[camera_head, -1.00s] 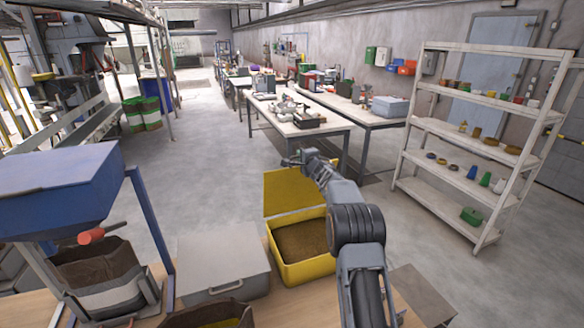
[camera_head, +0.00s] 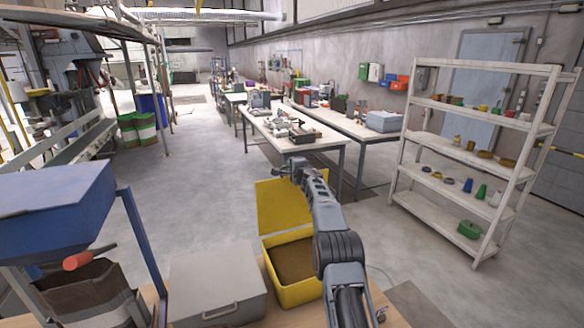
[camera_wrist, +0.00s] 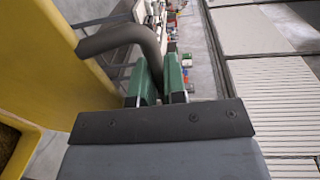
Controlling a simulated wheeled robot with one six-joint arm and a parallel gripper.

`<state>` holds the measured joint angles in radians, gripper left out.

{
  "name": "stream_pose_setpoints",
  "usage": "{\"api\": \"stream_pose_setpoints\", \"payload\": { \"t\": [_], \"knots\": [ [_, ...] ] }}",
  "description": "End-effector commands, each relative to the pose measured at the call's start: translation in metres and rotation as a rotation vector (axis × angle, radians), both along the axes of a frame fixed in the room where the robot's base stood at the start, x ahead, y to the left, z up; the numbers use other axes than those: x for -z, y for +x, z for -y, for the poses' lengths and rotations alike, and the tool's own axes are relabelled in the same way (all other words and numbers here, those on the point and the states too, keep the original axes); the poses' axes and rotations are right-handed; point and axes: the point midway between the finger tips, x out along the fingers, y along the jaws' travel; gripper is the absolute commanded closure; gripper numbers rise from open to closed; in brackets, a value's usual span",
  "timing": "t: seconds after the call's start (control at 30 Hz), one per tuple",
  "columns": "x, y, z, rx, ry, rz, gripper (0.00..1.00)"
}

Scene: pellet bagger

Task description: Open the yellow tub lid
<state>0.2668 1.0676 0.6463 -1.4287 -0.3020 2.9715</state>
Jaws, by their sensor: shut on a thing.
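The yellow tub (camera_head: 303,290) stands on the bench, filled with brown pellets (camera_head: 294,262). Its yellow lid (camera_head: 280,205) stands raised at the tub's far side, tilted up and open. My gripper (camera_head: 297,166) is at the lid's upper right edge. In the wrist view, my gripper's green-padded fingers (camera_wrist: 160,85) are shut on a dark grey bent handle (camera_wrist: 115,40). The yellow lid fills the left of that view, and the pellets show at its lower left edge.
A grey lidded box (camera_head: 215,280) stands left of the tub. A blue hopper (camera_head: 60,210) with an open brown bag (camera_head: 80,295) is further left. A white shelf rack (camera_head: 440,190) stands to the right, and work tables (camera_head: 290,130) lie beyond the lid.

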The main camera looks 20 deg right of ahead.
Motion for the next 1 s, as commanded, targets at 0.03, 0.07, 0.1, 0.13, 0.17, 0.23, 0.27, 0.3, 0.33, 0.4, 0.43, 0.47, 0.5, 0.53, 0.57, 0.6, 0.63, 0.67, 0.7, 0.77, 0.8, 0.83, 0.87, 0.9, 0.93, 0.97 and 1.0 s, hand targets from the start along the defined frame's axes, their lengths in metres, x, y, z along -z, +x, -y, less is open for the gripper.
{"api": "stream_pose_setpoints", "payload": {
  "t": [0.03, 0.07, 0.1, 0.13, 0.17, 0.23, 0.27, 0.3, 0.33, 0.4, 0.43, 0.47, 0.5, 0.53, 0.57, 0.6, 0.63, 0.67, 0.7, 0.77, 0.8, 0.83, 0.87, 0.9, 0.93, 0.97, 1.0],
  "knots": [
    [0.001, 0.000, 0.001, 0.001, -0.003, -0.002, 1.00],
    [0.001, 0.000, 0.001, 0.001, -0.003, -0.002, 1.00],
    [0.001, 0.000, 0.001, 0.001, -0.003, -0.002, 1.00],
    [0.001, 0.000, 0.001, 0.001, -0.003, -0.002, 1.00],
    [0.001, 0.000, 0.001, 0.001, -0.003, -0.002, 0.87],
    [0.001, 0.000, 0.001, 0.001, -0.003, -0.002, 0.80],
    [0.001, 0.000, 0.001, 0.001, -0.002, -0.002, 0.77],
    [0.001, 0.000, 0.001, 0.001, -0.002, -0.002, 0.73],
    [0.001, 0.000, 0.001, 0.001, -0.002, -0.002, 0.71],
    [0.001, 0.000, 0.001, 0.000, -0.002, -0.001, 0.64],
    [0.001, 0.000, 0.001, 0.000, -0.001, -0.001, 0.63],
    [0.001, 0.000, 0.001, 0.000, -0.001, -0.001, 0.63],
    [0.001, 0.000, 0.001, 0.000, -0.001, -0.001, 0.63],
    [0.001, 0.000, 0.001, 0.000, -0.001, -0.001, 0.63],
    [0.001, 0.000, 0.001, 0.000, -0.001, -0.001, 0.63],
    [0.001, 0.000, 0.001, 0.000, -0.001, -0.001, 0.63],
    [0.000, 0.000, 0.001, 0.000, -0.001, -0.001, 0.63],
    [0.001, -0.001, 0.001, 0.000, -0.001, -0.001, 0.63],
    [0.001, -0.001, 0.001, 0.000, -0.001, 0.000, 0.63],
    [0.001, -0.003, 0.001, 0.000, -0.001, 0.001, 0.63],
    [0.001, -0.005, 0.001, 0.000, -0.001, 0.000, 0.63],
    [0.002, -0.006, 0.001, 0.000, -0.001, 0.000, 0.63],
    [0.002, -0.008, 0.002, 0.000, 0.000, 0.001, 0.63],
    [0.002, -0.012, 0.002, 0.000, -0.001, 0.000, 0.63],
    [0.002, -0.015, 0.002, 0.000, 0.000, 0.001, 0.63],
    [0.003, -0.018, 0.002, 0.000, 0.000, 0.000, 0.63],
    [0.003, -0.023, 0.002, 0.000, 0.001, 0.001, 0.63]
  ]
}}
